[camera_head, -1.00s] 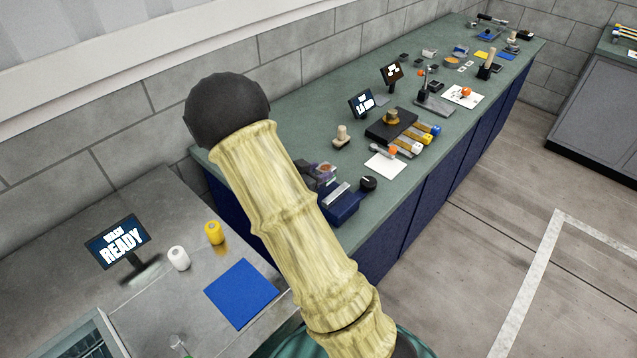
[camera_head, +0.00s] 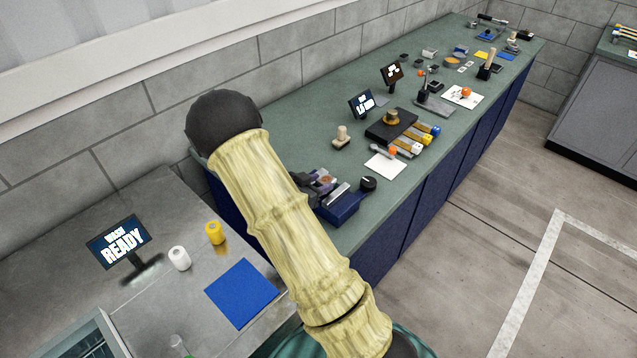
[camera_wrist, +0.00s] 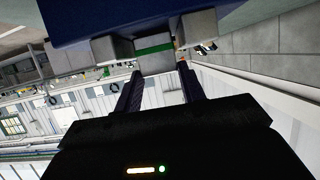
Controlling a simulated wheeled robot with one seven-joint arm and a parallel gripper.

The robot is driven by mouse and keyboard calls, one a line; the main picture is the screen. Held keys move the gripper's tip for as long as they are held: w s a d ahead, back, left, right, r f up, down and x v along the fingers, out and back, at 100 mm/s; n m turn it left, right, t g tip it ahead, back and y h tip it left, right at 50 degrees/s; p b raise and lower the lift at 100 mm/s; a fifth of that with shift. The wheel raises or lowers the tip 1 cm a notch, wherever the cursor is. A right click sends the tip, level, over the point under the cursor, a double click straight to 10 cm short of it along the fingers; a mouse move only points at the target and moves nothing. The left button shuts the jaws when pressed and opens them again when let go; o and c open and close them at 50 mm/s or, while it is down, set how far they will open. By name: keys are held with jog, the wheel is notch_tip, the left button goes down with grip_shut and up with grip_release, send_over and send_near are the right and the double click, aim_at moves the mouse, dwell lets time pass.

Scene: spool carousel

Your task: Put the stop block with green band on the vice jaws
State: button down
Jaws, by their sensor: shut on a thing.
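The stop block with green band (camera_wrist: 155,62) is grey with a green stripe, at the top middle of the wrist view. My gripper (camera_wrist: 160,72) is shut on it, with a dark finger on each side. Grey vice jaws (camera_wrist: 112,48) flank the block left and right in the wrist view, in front of a blue vice body (camera_wrist: 85,18). The block looks level with the jaws, but I cannot tell whether it touches them. In the head view the blue vice (camera_head: 341,206) stands at the near end of the green bench, partly hidden by my arm; the block cannot be made out there.
A black knob (camera_head: 369,183) stands right beside the vice. A white sheet (camera_head: 386,164), a wooden-handled stamp (camera_head: 342,138) and a black fixture (camera_head: 391,125) lie farther along the bench. A blue mat (camera_head: 242,292) and two spools lie on the grey table.

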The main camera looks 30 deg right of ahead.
jog(key=c, duration=0.8)
grip_release()
jog(key=shift+f, duration=0.1)
jog(key=shift+c, duration=0.2)
jog(key=shift+a+r, duration=0.2)
jog(key=b+v, duration=0.1)
jog(key=v, duration=1)
jog(key=shift+a, duration=0.25)
jog(key=shift+s+r, duration=0.15)
